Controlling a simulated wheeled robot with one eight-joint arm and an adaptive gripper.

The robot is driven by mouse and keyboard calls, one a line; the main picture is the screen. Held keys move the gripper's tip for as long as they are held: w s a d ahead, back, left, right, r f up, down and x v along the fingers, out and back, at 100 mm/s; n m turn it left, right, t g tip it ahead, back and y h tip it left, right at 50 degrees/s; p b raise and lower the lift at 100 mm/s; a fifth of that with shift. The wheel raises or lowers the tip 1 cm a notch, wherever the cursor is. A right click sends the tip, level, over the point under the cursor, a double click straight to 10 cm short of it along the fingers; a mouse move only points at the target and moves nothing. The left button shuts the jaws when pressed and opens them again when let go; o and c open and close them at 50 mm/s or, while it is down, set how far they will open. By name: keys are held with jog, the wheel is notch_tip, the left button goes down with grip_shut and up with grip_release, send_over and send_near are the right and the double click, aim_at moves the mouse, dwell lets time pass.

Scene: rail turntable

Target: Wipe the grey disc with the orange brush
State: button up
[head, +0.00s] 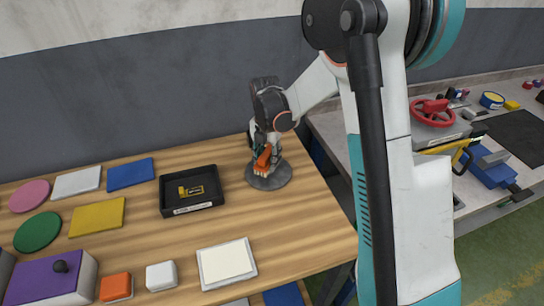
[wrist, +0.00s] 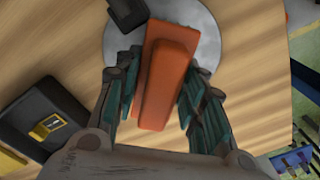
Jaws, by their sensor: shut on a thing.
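The orange brush (wrist: 168,75) is between the two fingers of my gripper (wrist: 155,100) in the wrist view. My gripper is shut on it. The brush also shows in the head view (head: 263,157), over the grey disc, with a pale part at its lower end. The grey disc (head: 268,181) lies flat on the wooden table near its right end. In the wrist view the disc (wrist: 207,40) is behind the brush, partly hidden by it and by my fingers. The brush's lower end appears at the disc, but I cannot tell whether it touches.
A black tray (head: 190,208) with a yellow item stands left of the disc. Coloured plates, a purple box (head: 50,282), an orange block (head: 116,287) and a white block (head: 160,276) lie further left. A cream pad (head: 226,264) is near the front edge. Bare wood (head: 300,235) lies right of it.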

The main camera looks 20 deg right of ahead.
jog(key=shift+s+a, duration=0.1)
jog(key=shift+a, duration=1)
jog(key=shift+w+d, duration=0.15)
jog(key=shift+d, duration=1.15)
jog(key=shift+w+d, duration=0.15)
jog(key=shift+d, duration=1.15)
jog(key=shift+r, duration=0.1)
jog(key=shift+r+p, duration=2.3)
jog(key=shift+r, duration=1.75)
jog(key=shift+f, duration=0.1)
